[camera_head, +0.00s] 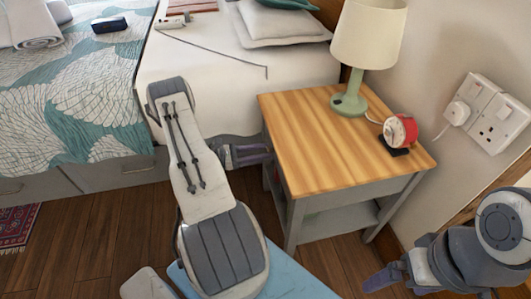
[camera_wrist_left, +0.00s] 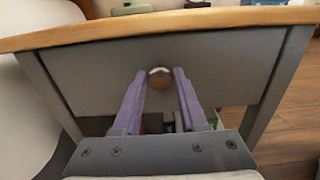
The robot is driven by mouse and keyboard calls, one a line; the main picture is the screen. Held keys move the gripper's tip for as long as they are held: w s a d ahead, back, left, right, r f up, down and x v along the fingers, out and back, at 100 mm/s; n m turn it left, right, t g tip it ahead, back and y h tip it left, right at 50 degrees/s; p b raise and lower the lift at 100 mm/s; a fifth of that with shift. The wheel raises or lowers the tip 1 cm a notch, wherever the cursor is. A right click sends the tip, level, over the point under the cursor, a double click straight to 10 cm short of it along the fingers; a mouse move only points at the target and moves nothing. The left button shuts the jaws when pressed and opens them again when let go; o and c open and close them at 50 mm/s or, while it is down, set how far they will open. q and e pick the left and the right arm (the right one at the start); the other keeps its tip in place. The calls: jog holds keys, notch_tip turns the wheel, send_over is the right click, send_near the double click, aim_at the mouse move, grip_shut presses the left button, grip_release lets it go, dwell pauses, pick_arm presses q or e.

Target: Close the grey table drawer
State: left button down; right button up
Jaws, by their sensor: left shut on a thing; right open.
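The grey table (camera_head: 355,202) with a wooden top stands right of the bed in the head view. Its drawer front (camera_wrist_left: 100,85) shows in the left wrist view, under the top and between the legs; no clear gap shows around it. A round knob (camera_wrist_left: 160,80) sits at its middle. My left gripper (camera_head: 262,153) is at the table's left side, its purple fingers shut on the knob, one on each side. The fingers also show in the left wrist view (camera_wrist_left: 160,74). My right gripper (camera_head: 377,281) is open and empty at the lower right, apart from the table.
A lamp (camera_head: 349,104) and a red alarm clock (camera_head: 400,131) stand on the table top. The bed (camera_head: 250,75) is close on the left, with grey drawers (camera_head: 112,174) below it. A wall with sockets (camera_head: 485,113) is at the right. Wooden floor (camera_head: 100,235) is clear at lower left.

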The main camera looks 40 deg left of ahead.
pick_arm(q)
jog(key=shift+w, duration=0.2)
jog(key=shift+c, duration=2.3)
grip_release()
jog(key=shift+w, duration=0.1)
jog(key=shift+d, duration=0.1)
jog(key=v, duration=1)
jog(key=shift+s+a+p, duration=0.2)
jog(key=shift+s+p, duration=0.05)
jog(key=shift+p, duration=0.15)
